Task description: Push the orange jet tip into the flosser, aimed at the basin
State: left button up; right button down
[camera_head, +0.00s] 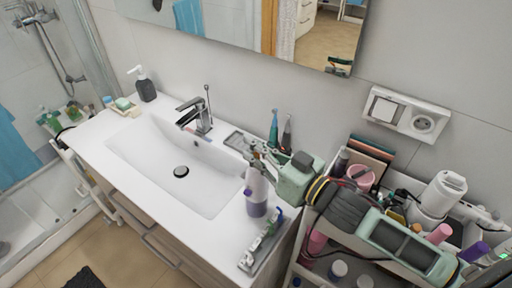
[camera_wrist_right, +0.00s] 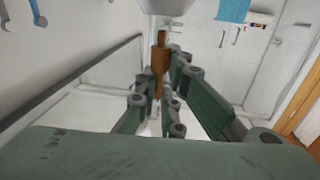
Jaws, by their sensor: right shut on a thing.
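In the right wrist view my right gripper (camera_wrist_right: 160,88) is shut on the slim orange jet tip (camera_wrist_right: 160,62). One end of the tip points up toward a pale rounded shape at the top edge, likely the flosser; I cannot tell if they touch. In the head view the fingers hide the tip. My left gripper is not in view.
A grey tray (camera_head: 246,263) with small brushes lies at the counter's front right. A teal toothbrush (camera_head: 273,128) and a dark one stand behind. The faucet (camera_head: 203,120) rises behind the basin. A crowded cart (camera_head: 312,275) stands at the right.

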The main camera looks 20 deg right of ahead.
jog(key=shift+p, duration=0.3)
dwell(0.5)
jog(key=shift+f+b, duration=0.8)
jog(key=shift+f, duration=0.4)
jog(key=c, duration=1.8)
grip_release()
jog(key=v, duration=1.2)
